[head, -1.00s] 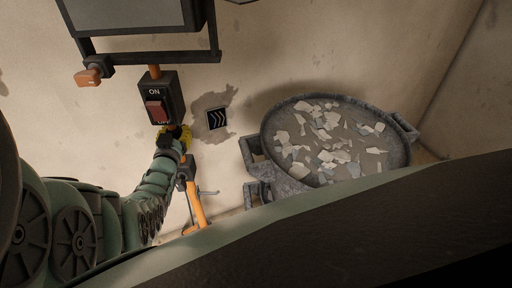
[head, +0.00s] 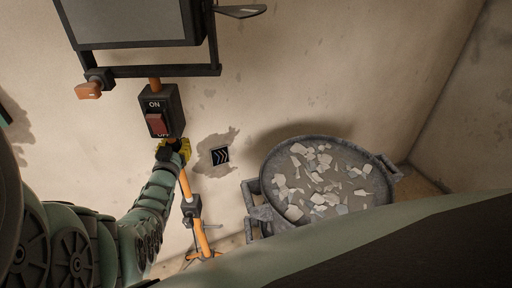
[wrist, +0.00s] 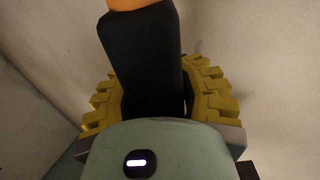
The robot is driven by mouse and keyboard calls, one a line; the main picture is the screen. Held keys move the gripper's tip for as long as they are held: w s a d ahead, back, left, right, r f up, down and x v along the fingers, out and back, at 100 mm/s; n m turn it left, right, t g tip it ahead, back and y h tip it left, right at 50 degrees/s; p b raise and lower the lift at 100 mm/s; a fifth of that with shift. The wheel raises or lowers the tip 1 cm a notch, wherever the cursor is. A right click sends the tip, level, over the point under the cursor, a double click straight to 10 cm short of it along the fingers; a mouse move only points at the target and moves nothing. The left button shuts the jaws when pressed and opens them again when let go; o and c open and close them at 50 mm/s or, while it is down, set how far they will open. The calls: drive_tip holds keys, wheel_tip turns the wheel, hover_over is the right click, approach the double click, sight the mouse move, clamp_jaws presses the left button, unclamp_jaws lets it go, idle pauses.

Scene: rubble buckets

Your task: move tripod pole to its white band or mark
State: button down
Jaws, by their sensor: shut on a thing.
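The tripod pole (head: 184,187) is orange with black fittings and stands slightly tilted in the picture. It carries a black switch box (head: 157,108) with a red rocker marked ON and OFF, and its splayed feet show low in the head view. The fingertips are partly hidden behind the pole and my wrist. I see no clear white band on the pole.
A large grey bucket (head: 377,215) with pale rubble stands to the right of the pole. A dark-framed panel (head: 135,25) is at the top, with an orange knob (head: 88,91) at its left. A small black chevron sign (head: 220,156) sits between pole and bucket.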

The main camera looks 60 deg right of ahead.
drive_tip(key=shift+a, duration=0.1)
drive_tip(key=c, duration=1.2)
unclamp_jaws()
drive_tip(key=o, duration=0.3)
drive_tip(key=shift+s+a+f, duration=0.1)
drive_tip(key=shift+a+f, duration=0.05)
drive_tip(key=o, duration=0.3)
drive_tip(key=shift+v, duration=5.9)
